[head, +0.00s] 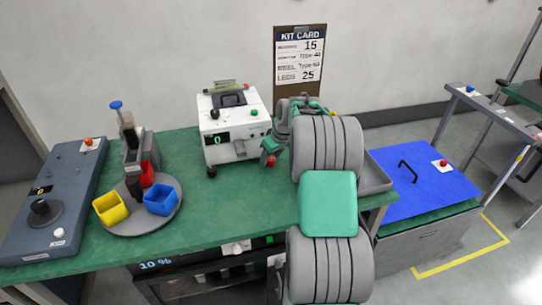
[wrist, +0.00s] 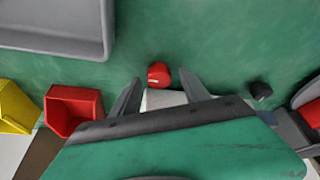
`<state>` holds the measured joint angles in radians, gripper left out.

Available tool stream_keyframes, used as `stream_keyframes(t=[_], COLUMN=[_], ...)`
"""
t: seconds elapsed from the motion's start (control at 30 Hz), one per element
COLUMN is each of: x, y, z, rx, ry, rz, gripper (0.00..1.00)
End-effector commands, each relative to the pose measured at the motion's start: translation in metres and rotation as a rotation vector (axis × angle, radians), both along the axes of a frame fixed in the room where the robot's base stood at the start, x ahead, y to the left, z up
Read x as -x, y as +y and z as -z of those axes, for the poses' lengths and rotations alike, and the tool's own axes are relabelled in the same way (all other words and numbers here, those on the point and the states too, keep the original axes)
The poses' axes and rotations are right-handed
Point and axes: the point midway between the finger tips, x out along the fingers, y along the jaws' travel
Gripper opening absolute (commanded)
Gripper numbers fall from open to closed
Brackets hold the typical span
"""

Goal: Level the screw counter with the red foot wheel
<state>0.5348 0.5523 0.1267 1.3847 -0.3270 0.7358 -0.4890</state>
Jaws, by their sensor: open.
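The screw counter (head: 232,130) is a white box on the green table in the head view, with a dark display reading 0. I cannot tell its tilt. A small yellow-green strip (head: 225,84) lies on its top; its detail is too small to read. The red foot wheel (head: 270,161) is low at its right front corner. In the wrist view the red wheel (wrist: 159,75) shows between the fingertips, with a gap to each side. My gripper (head: 267,150) is open beside the wheel. A black foot (wrist: 261,91) shows farther right; my gripper hides most of the counter there.
A grey tray (wrist: 55,40) lies at upper left in the wrist view, with red (wrist: 74,110) and yellow (wrist: 14,108) bins below it. In the head view a turntable (head: 131,226) with bins and a grey control panel (head: 55,205) stand left. Green table before the counter is clear.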

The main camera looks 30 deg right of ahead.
Motion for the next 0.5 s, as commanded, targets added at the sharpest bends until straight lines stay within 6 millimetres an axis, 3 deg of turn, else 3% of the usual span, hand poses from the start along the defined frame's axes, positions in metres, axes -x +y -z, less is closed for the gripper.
stream_keyframes(t=[0.23, 0.5], x=[-0.0006, -0.0005], y=[0.0004, 0.0005], z=[0.0016, 0.0014], rx=[0.000, 0.000], ry=[0.000, 0.000], rz=[0.000, 0.000], gripper=[0.53, 0.31])
